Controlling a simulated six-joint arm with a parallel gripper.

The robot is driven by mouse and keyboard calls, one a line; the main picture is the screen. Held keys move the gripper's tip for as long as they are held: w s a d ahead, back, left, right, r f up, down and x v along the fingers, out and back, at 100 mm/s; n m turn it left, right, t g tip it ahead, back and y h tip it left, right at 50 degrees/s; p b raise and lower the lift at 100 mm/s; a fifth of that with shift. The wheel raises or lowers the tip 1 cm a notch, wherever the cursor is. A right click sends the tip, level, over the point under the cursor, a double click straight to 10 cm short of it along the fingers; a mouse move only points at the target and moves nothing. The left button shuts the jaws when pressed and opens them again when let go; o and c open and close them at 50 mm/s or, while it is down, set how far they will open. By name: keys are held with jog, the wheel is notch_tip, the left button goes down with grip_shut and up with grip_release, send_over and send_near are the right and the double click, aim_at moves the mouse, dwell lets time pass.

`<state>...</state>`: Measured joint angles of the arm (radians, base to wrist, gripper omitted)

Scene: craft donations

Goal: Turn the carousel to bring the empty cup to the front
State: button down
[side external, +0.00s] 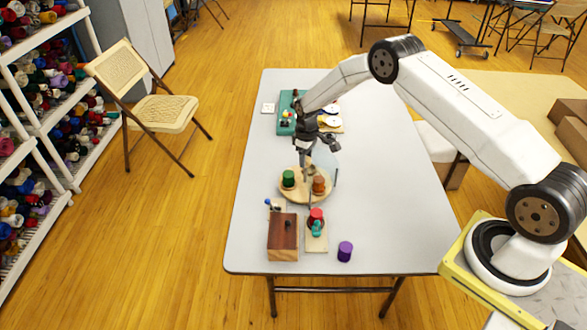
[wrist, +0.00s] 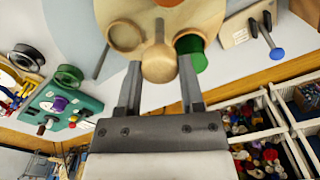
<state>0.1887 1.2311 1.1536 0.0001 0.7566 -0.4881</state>
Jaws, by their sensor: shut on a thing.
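A wooden cup with an empty-looking inside (wrist: 125,36) sits left of the knob there. A green piece (side external: 288,178) is at the carousel's left and an orange-brown piece (side external: 318,185) at its front right.
In front of the carousel stand a wooden box (side external: 283,246), a small board (side external: 316,241) with red and teal pieces, and a purple cylinder (side external: 345,251). A teal tray (side external: 287,119) lies behind. The table's right side (side external: 400,200) is clear.

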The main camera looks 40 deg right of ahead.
jog(key=shift+n, duration=10.3)
jog(key=shift+c, duration=1.1)
grip_release()
jog(key=shift+r, duration=0.15)
